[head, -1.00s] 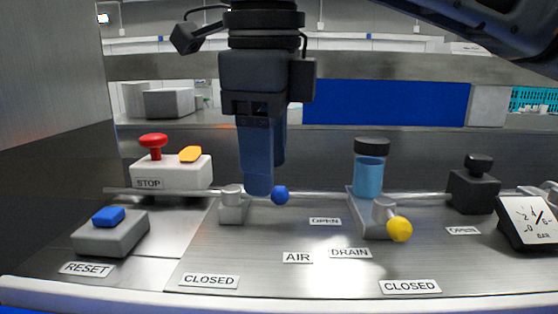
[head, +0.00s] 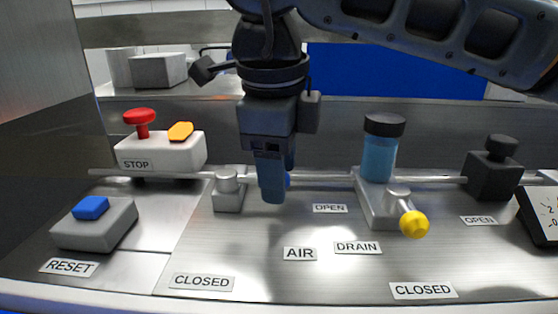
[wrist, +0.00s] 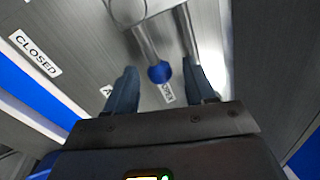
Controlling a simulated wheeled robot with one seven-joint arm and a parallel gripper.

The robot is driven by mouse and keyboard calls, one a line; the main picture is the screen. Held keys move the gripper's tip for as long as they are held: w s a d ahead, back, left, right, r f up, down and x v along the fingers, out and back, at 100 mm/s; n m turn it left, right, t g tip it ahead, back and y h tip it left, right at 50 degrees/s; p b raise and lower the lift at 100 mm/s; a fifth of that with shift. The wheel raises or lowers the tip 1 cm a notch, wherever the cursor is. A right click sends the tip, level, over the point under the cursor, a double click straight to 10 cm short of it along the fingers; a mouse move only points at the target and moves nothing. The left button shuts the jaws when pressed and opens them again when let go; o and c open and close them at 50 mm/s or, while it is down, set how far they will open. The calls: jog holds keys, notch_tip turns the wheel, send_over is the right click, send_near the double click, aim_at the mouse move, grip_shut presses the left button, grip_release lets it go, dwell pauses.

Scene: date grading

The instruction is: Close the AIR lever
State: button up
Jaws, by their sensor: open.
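The AIR lever has a grey pivot block (head: 228,195) and a bar pointing right, towards the OPEN label (head: 330,208). Its blue ball end (head: 288,180) is mostly hidden behind my gripper (head: 273,198) in the head view. The AIR label (head: 300,254) and a CLOSED label (head: 203,282) lie in front of it. In the wrist view, the blue ball (wrist: 159,72) shows between the two spread fingers of my gripper (wrist: 160,70), with the lever bar (wrist: 144,42) leading away from it. My gripper is open, pointing down; contact with the ball cannot be told.
A STOP box (head: 160,151) and a RESET button box (head: 94,223) are at left. A rail (head: 330,178) runs behind. The panel front is clear.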

jog(key=shift+f, duration=0.1)
grip_shut()
dwell(0.5)
